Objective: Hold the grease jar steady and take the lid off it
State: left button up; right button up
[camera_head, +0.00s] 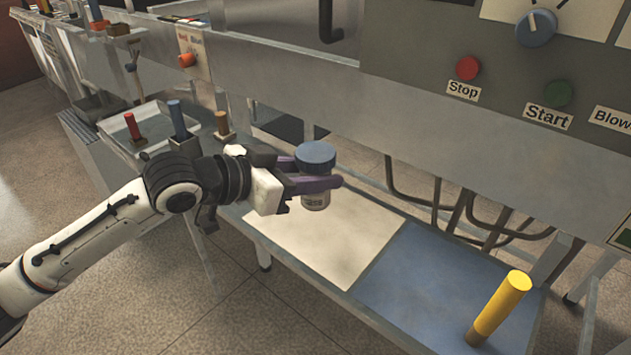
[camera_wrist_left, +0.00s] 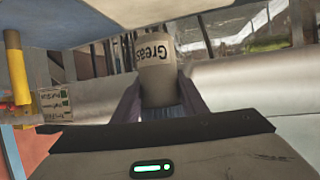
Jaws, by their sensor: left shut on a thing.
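The lid is not clearly visible there. My right gripper is in neither view.
The shelf has a pale panel (camera_head: 330,235) and a blue panel (camera_head: 425,280). A yellow post (camera_head: 503,305) stands at its right. Red, blue and orange-brown handles (camera_head: 178,118) stand at left. The machine panel (camera_head: 500,60) with Stop and Start buttons is behind.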

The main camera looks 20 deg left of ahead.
pick_arm(q)
jog(key=o, duration=0.7)
grip_shut()
jog(key=shift+s+d+r, duration=0.25)
jog(key=shift+d, duration=0.1)
jog(key=s+a+r+n+t+y, duration=0.2)
jog(key=s+a+r+n+y, duration=0.2)
jog(key=r+n+y, duration=0.2)
jog(key=shift+s+r+y, duration=0.2)
jog(key=shift+r+y, duration=0.3)
jog(key=shift+y, duration=0.1)
